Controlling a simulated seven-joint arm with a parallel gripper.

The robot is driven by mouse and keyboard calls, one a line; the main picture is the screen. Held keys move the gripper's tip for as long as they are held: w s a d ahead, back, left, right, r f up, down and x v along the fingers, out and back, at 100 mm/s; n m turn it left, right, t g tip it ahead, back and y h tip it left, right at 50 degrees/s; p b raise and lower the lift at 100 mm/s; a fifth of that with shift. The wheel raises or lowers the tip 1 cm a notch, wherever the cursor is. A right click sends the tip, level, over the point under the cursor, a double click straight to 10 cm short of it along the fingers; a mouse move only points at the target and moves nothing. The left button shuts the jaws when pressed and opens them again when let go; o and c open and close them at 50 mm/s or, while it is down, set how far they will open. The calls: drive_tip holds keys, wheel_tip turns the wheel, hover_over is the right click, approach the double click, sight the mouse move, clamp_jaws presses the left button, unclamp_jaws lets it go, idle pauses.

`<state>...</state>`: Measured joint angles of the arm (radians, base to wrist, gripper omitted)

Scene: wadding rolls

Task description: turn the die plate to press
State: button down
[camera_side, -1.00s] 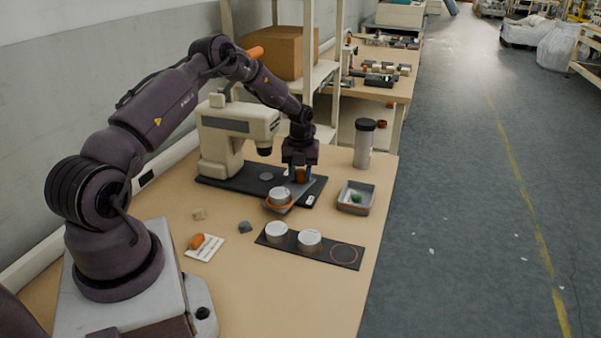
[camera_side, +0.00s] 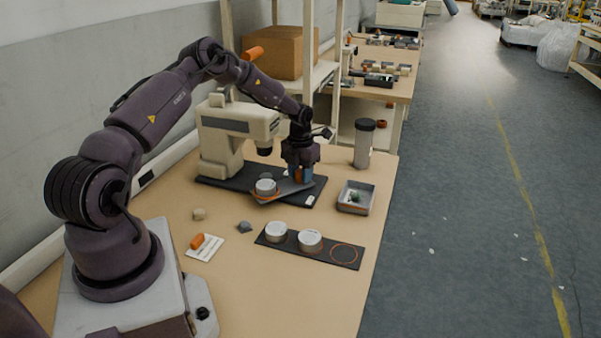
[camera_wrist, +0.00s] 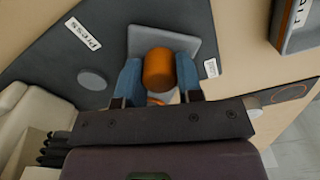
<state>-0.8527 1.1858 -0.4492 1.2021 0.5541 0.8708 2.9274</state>
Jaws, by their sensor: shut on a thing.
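The die plate (camera_side: 289,186) is a grey plate on the dark base of a beige press (camera_side: 237,125). Its outer end carries a white-topped round tin (camera_side: 265,185) in an orange ring, in front of and below the press head. My gripper (camera_side: 299,174) is shut on the plate's orange knob (camera_wrist: 159,70). In the wrist view a blue finger stands on each side of the knob, and the plate (camera_wrist: 190,42) shows beyond it. A white "press" label (camera_wrist: 83,34) and a grey disc (camera_wrist: 92,80) are on the base.
A dark strip (camera_side: 315,251) in front holds two tins and an empty orange ring. A grey tray (camera_side: 356,197) and a tall canister (camera_side: 364,143) stand to the right. Small stones (camera_side: 245,227) and a white card (camera_side: 205,248) lie at the left front.

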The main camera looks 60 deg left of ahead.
drive_tip(key=shift+m, duration=1.5)
drive_tip(key=c, duration=0.8)
unclamp_jaws()
wheel_tip(320, 180, up, 13)
drive_tip(key=shift+c, duration=0.3)
